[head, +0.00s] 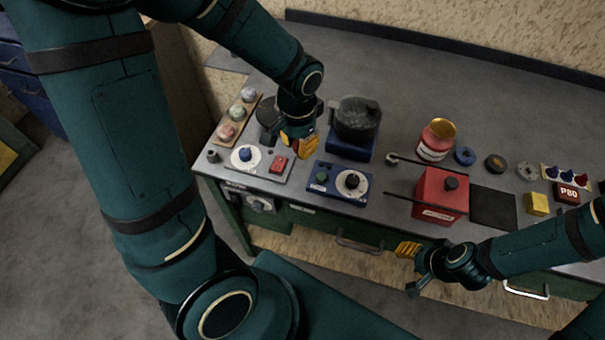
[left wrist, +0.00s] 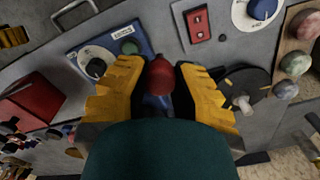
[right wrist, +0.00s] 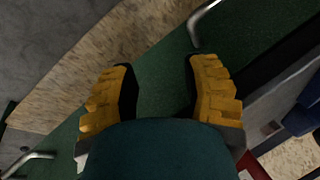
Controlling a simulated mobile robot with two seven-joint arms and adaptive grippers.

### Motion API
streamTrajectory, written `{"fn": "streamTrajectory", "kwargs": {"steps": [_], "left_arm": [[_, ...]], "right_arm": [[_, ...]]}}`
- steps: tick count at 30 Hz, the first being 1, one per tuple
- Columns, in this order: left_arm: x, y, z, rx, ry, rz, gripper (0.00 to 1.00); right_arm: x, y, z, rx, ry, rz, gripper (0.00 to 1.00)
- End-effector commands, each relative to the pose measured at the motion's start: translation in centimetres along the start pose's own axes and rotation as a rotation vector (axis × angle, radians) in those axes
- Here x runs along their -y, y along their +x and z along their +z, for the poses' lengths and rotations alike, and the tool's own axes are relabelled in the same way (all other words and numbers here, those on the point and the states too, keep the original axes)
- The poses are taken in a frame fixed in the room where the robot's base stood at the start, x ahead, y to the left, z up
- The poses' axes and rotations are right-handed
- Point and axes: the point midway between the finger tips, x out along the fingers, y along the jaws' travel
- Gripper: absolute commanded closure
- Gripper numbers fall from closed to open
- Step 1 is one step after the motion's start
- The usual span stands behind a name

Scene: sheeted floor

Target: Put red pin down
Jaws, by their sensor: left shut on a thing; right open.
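My left gripper (head: 300,145) hangs over the left part of the workbench (head: 440,90), by the black pot. In the left wrist view its yellow fingers (left wrist: 160,90) are shut on the red pin (left wrist: 160,77), whose rounded red end shows between them, with a bluish part below. The fingers hide most of the pin, and in the head view I cannot make it out. My right gripper (head: 410,265) is open and empty in front of the bench's front edge. Its spread yellow fingers (right wrist: 160,95) also show in the right wrist view.
A black pot (head: 356,118) stands on a blue base. A blue dial panel (head: 340,182), red box (head: 440,193), red jar (head: 436,140) and yellow block (head: 537,204) stand nearby. A rack with small coloured pins (head: 548,171) is at the right. The bench's back is clear.

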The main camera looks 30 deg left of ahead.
Motion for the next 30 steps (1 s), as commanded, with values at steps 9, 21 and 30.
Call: {"fn": "streamTrajectory", "kwargs": {"steps": [9,21,30], "left_arm": [[0.0,5.4,0.1,0.005,0.001,0.001,1.00],[0.0,9.4,0.1,0.004,0.000,0.000,1.00],[0.0,9.6,0.1,0.002,0.000,0.000,1.00]], "right_arm": [[-0.5,1.2,0.6,0.012,-0.004,-0.001,0.53],[-0.8,2.0,1.0,0.021,-0.006,-0.002,0.53],[-0.8,2.0,1.1,0.022,-0.007,-0.002,0.53]]}}
